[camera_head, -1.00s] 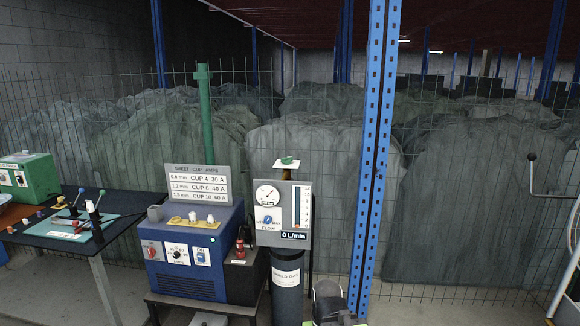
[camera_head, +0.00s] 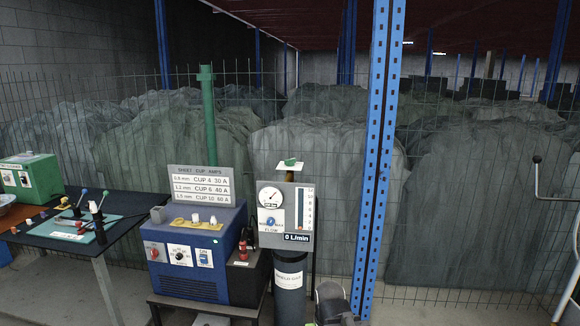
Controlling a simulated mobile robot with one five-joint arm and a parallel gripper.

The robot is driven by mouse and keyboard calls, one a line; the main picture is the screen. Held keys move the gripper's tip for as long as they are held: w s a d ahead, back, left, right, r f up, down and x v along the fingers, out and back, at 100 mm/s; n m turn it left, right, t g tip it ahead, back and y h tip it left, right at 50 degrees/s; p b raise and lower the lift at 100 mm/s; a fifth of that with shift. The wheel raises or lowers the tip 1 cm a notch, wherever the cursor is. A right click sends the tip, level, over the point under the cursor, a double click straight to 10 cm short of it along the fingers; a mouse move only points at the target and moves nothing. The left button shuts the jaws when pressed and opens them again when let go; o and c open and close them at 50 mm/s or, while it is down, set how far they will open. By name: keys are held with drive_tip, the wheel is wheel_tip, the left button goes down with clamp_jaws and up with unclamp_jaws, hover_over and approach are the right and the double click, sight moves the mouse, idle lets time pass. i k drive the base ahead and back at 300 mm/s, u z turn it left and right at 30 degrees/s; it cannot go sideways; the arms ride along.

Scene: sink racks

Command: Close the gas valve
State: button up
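A green valve handle (camera_head: 290,162) sits on a white plate on top of the gas unit, right of centre; I take it for the gas valve. Below it is a grey panel (camera_head: 271,238) with a round gauge, a blue flow knob (camera_head: 270,221), a vertical scale and a display reading "0 L/min". The panel stands in front of a dark upright cylinder (camera_head: 290,302) with a white label. How far the valve is turned is too small to tell. My gripper is not clearly in view.
A blue welding power unit (camera_head: 187,273) with knobs and a sign stands left of the cylinder. Further left is a table (camera_head: 138,213) with levers and a green box (camera_head: 30,179). A blue post (camera_head: 376,200) and wire fence stand behind. A dark grey object (camera_head: 331,301) is low beside the cylinder.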

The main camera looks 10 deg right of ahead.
sight(290, 162)
drive_tip(key=u, duration=0.2)
drive_tip(key=i, duration=0.3)
drive_tip(key=u, duration=0.75)
drive_tip(key=i, duration=1.55)
drive_tip(key=u, duration=0.85)
